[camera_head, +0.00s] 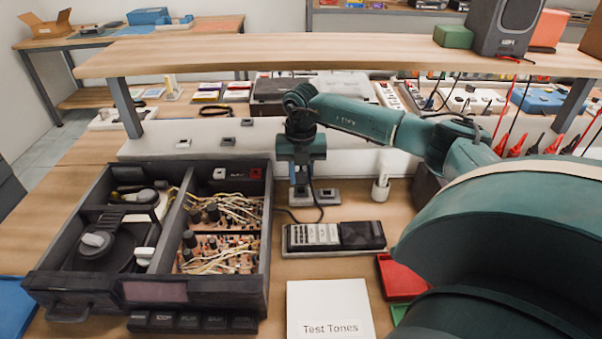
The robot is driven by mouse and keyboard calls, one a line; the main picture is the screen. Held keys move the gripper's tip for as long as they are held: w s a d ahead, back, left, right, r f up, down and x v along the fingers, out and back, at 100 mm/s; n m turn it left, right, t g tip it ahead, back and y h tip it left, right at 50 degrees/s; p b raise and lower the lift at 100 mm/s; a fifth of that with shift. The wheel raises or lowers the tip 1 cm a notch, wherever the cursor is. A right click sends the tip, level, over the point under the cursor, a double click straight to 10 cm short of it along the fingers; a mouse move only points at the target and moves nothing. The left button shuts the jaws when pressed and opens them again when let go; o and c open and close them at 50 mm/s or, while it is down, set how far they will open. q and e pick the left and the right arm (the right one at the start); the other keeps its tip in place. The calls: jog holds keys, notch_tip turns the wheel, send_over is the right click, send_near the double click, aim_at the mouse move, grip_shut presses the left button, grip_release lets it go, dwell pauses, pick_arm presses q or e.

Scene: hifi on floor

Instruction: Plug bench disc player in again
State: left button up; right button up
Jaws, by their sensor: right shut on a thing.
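The disc player (268,225) stands open on the bench at the left, its lid off, showing the disc mechanism and a wired circuit board. My right gripper (300,188) points down just right of the player's back corner. It is shut on what looks like the plug, mostly hidden by the fingers. A thin black cable (321,208) loops down from beside the gripper to the bench. Small grey socket blocks (328,197) sit under and beside the fingertips. I cannot tell whether the plug touches a socket. My left gripper is not in view.
A remote control (362,235) lies right of the player, with a white "Test Tones" case (328,305) in front. A raised shelf (300,55) spans the back above the arm.

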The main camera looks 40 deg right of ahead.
jog(key=shift+f+b, duration=0.35)
jog(key=shift+f, duration=0.4)
dwell(0.4)
dwell(0.7)
jog(key=shift+f, duration=0.15)
dwell(0.7)
dwell(0.8)
jog(key=o, duration=1)
